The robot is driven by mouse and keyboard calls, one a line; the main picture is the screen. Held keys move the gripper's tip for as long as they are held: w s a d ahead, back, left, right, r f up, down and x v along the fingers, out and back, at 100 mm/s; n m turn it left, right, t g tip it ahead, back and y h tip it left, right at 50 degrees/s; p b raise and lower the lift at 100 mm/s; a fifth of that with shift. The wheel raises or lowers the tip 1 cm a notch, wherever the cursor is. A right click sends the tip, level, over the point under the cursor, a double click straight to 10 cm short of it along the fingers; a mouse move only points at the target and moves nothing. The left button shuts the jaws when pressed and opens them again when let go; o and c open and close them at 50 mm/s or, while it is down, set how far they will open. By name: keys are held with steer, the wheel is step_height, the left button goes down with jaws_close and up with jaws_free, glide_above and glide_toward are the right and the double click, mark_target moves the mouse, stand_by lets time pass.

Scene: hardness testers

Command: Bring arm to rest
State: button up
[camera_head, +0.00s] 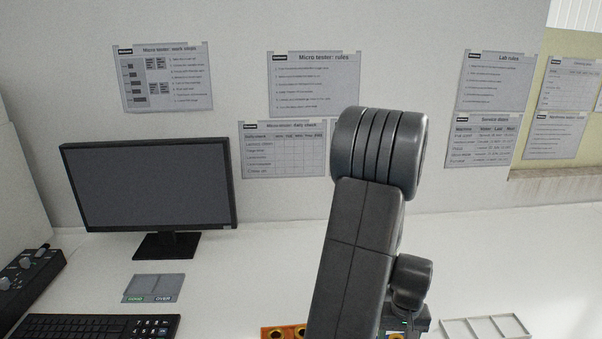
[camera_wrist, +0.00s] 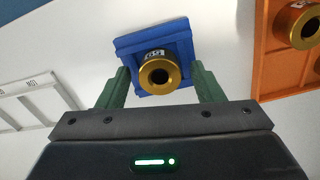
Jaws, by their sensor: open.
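My gripper (camera_wrist: 158,90) shows in the wrist view with its two green fingers apart. In that picture a gold cylinder (camera_wrist: 161,84) with a dark central hole and a small label appears between the fingers, on a blue holder (camera_wrist: 132,44). Clear space shows between the cylinder and each finger, so the gripper looks open and empty. How far the fingertips are from the cylinder, I cannot tell. In the head view my arm rises through the middle and hides part of the bench; my gripper is not visible there.
An orange tray (camera_wrist: 266,78) with gold pieces lies right of the blue holder, and a white divided tray (camera_wrist: 38,103) lies left. In the head view a monitor (camera_head: 150,184), keyboard (camera_head: 90,327), grey two-part pad (camera_head: 153,287) and control box (camera_head: 30,277) occupy the left bench.

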steer(key=shift+r, duration=1.9)
